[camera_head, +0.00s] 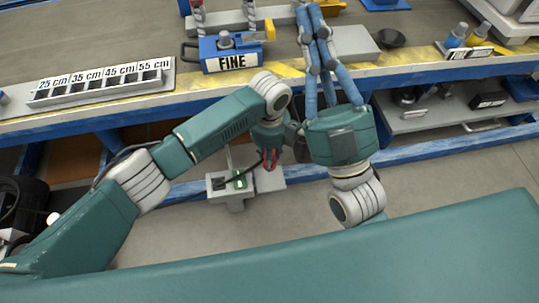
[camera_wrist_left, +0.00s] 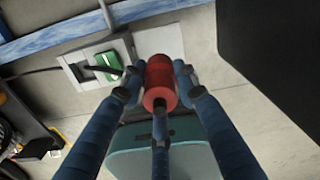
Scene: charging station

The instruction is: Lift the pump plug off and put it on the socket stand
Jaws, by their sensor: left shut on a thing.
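The plug, a red cylinder (camera_wrist_left: 160,85), is between the blue fingers of my left gripper (camera_wrist_left: 159,72) in the left wrist view. The gripper is shut on it. In the head view a little red of the plug (camera_head: 270,158) shows below my left gripper (camera_head: 270,138). The grey stand (camera_head: 219,184) with a green switch is just below and beside them; it also shows in the left wrist view (camera_wrist_left: 75,67). Whether the plug touches the stand is unclear. My right gripper (camera_head: 311,12) reaches over the bench, its fingers close together; its grip is unclear.
The long bench (camera_head: 200,88) with a yellow-striped edge runs across the back. A lower shelf (camera_head: 440,115) is at the right. Floor in front is clear.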

